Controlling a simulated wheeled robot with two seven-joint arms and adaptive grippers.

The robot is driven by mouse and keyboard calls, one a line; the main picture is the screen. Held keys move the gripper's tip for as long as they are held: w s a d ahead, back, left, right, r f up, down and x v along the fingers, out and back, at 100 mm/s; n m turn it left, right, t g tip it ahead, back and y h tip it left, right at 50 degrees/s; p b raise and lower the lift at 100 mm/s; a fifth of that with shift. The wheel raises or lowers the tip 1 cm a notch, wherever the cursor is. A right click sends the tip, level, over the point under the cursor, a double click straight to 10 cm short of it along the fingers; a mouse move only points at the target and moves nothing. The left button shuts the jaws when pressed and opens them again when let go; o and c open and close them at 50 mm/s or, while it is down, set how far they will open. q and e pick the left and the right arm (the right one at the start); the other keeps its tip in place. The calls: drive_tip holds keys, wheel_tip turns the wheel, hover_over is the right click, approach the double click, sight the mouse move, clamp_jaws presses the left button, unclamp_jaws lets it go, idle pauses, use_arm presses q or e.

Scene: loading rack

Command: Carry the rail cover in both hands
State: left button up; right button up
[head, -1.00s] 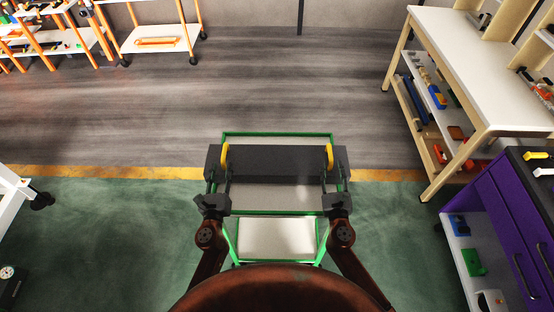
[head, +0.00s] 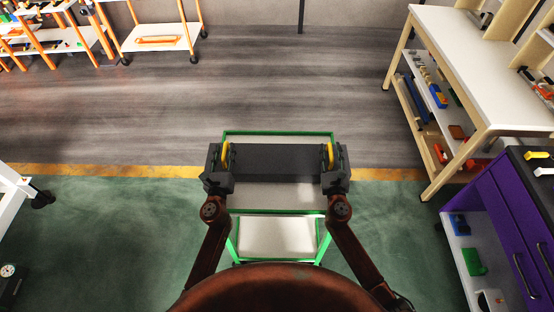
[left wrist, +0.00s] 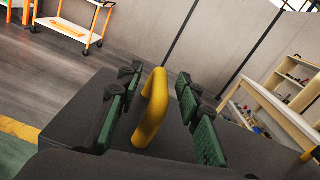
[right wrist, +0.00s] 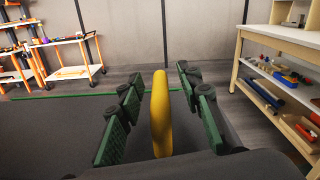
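The rail cover (head: 277,160) is a long dark grey box with a yellow handle near each end. It lies across a green-framed cart (head: 277,133) in front of me. My left gripper (head: 227,158) is at the left handle (left wrist: 152,108); in the left wrist view its green-padded fingers stand apart on both sides of the handle, with gaps. My right gripper (head: 330,157) is at the right handle (right wrist: 161,115); in the right wrist view its fingers also stand open on both sides, not touching it.
A wooden workbench (head: 480,70) with shelves stands at the right, and a purple drawer cabinet (head: 500,225) is nearer. Orange-framed carts (head: 158,38) stand at the back left. A white frame (head: 15,190) is at the left edge. The floor beyond the cart is clear.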

use_arm(q)
drive_tip(key=shift+c, duration=0.5)
use_arm(e)
drive_tip(key=shift+c, duration=0.5)
use_arm(q)
clamp_jaws()
use_arm(e)
clamp_jaws()
use_arm(q)
drive_tip(key=shift+r, duration=0.1)
use_arm(e)
drive_tip(key=shift+a, duration=0.1)
